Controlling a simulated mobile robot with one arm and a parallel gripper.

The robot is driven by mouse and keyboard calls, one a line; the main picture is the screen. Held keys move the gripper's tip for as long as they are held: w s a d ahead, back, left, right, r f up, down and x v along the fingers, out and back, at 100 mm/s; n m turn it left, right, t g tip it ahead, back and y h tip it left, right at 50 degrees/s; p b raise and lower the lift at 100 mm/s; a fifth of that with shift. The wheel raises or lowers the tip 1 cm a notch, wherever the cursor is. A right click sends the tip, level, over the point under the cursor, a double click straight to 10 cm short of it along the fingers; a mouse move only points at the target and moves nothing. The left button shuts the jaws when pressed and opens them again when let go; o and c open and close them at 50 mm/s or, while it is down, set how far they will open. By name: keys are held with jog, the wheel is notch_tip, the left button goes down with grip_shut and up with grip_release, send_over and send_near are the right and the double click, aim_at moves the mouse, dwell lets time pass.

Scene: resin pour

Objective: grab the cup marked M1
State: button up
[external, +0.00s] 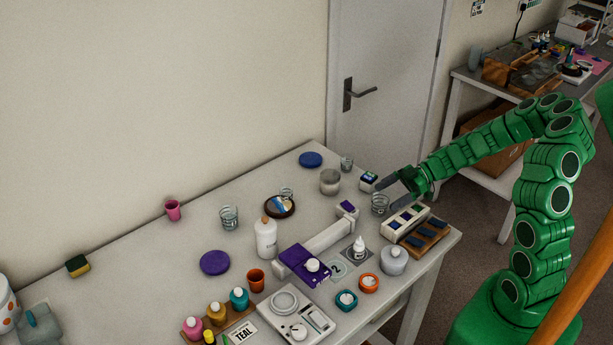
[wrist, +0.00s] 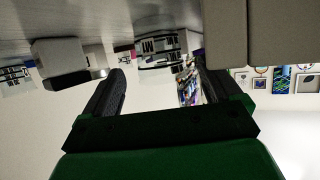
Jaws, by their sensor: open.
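I cannot read an M1 mark on any cup. In the external view, a clear graduated cup (external: 380,205) stands upright on the table just below and left of my gripper (external: 391,190). Other clear cups are one at the left centre (external: 229,219), a small one at the back (external: 346,164) and one near the dark round tray (external: 287,192). A pink cup (external: 172,211) and an orange cup (external: 256,281) also stand there. My gripper is open, with its fingers close to the nearest clear cup.
A box with slots (external: 406,222) and a grey jar (external: 330,182) stand near my gripper.

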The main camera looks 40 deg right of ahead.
jog(key=shift+x, duration=1.1)
jog(key=c, duration=1)
jog(key=shift+r, duration=0.15)
jog(key=shift+c, duration=0.2)
